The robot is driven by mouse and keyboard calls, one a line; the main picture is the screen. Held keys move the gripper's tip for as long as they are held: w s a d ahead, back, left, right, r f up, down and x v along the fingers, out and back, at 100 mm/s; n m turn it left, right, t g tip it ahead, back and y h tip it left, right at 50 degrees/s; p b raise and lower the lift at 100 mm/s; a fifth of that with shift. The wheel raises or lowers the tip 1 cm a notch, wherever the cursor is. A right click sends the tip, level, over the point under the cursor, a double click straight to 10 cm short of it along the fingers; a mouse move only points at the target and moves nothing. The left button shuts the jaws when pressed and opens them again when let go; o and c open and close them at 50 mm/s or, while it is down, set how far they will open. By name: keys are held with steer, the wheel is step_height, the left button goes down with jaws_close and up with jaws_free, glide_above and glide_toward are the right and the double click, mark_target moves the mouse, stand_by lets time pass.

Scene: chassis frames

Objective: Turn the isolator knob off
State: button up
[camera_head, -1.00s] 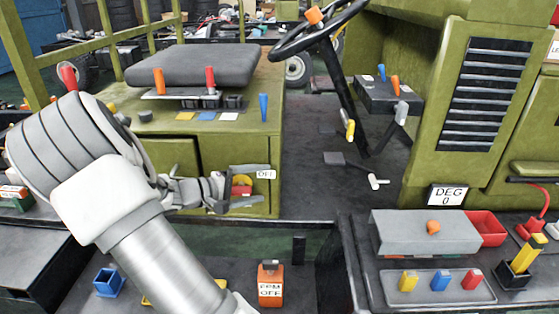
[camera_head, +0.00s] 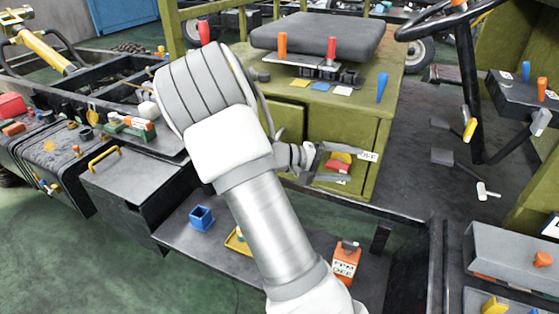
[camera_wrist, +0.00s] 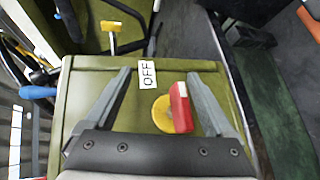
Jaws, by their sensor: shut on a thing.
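The isolator knob (camera_wrist: 181,108) is a red handle with a pale patch on a round yellow base (camera_wrist: 162,113), mounted on the green cabinet (camera_wrist: 80,88). In the head view the knob (camera_head: 338,166) is at the cabinet's lower right. A white OFF label (camera_wrist: 147,73) is beside it, and it also shows in the head view (camera_head: 368,156). The handle is by the right finger in the wrist view; a gap shows on the left. The handle points roughly along the fingers.
An orange block (camera_head: 346,262) and a blue open box (camera_head: 201,218) are on the dark ledge below. Orange, red and blue levers stand on the cabinet by the grey seat (camera_head: 315,45). A steering wheel (camera_head: 440,20) is at the upper right. Green floor is free at the lower left.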

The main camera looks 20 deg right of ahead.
steer(key=w+a, duration=0.4)
steer(key=a, duration=0.3)
steer(key=w+a+p, duration=0.1)
steer(key=w+a, duration=0.3)
steer(key=a, duration=0.4)
stand_by(1.0)
steer(key=shift+r, duration=0.1)
stand_by(0.5)
steer(key=s+a+r+t+y+p, duration=0.3)
steer(key=s+a+r+y, duration=0.1)
steer(key=s+r, duration=0.4)
steer(key=s+a+r+n+t+y+p, duration=0.1)
steer(key=s+a+r+t+y+p, duration=0.2)
steer(key=s+r, duration=0.4)
steer(key=s+a+r+n+t+y+p, duration=0.1)
steer(key=s+a+r+t+y+p, duration=0.2)
steer(key=s+a+r+y+p, duration=0.2)
steer(key=shift+s+r+y, duration=1.3)
steer(key=shift+s+r, duration=0.5)
steer(key=shift+s, duration=0.5)
steer(key=shift+a, duration=0.1)
